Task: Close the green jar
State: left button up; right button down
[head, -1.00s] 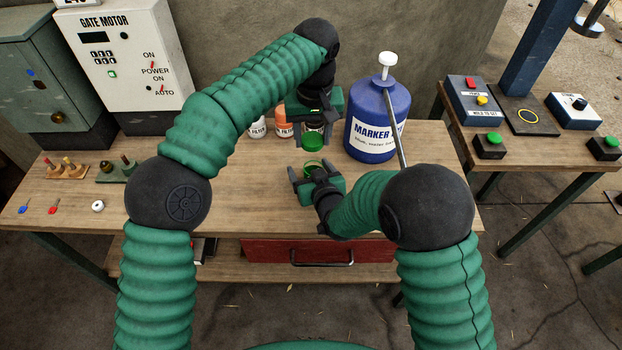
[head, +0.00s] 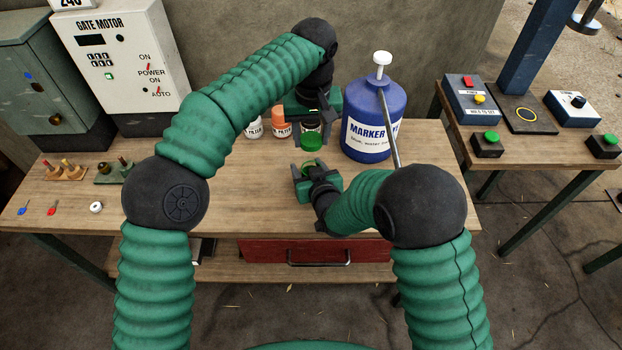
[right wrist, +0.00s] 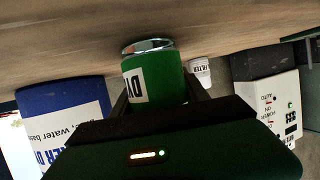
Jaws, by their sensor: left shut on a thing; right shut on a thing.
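The green jar (head: 309,169) stands near the middle of the bench, mostly hidden by my right gripper (head: 310,168). My right gripper is shut on it from the front. In the right wrist view the jar (right wrist: 155,80) shows green, with a white label reading "DY" and a shiny clear end by the bench top. My left gripper (head: 312,128) points down and is shut on a green round lid (head: 312,142). The lid is apart from the jar, higher in the head view; I cannot tell whether it is exactly over it. The lid does not show in the right wrist view.
A big blue marker jug (head: 372,115) stands just right of my left gripper. A gate motor box (head: 122,55) is at the back left.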

aim_at(312, 162)
pick_arm(q)
jog(key=shift+a+f, duration=0.2)
jog(key=shift+a, duration=0.1)
jog(key=f, duration=0.3)
jog(key=shift+s+d+f, duration=0.1)
jog(key=shift+s+f, duration=0.1)
jog(key=shift+f, duration=0.1)
jog(key=shift+d+f, duration=0.15)
jog(key=shift+f, duration=0.3)
jog(key=shift+f, duration=0.4)
jog(key=shift+s+f, duration=0.1)
jog(key=shift+f, duration=0.35)
grip_shut()
jog(key=shift+f, duration=0.1)
jog(key=shift+s+d+f+t, duration=0.1)
jog(key=shift+f+t, duration=0.2)
jog(key=shift+f, duration=0.35)
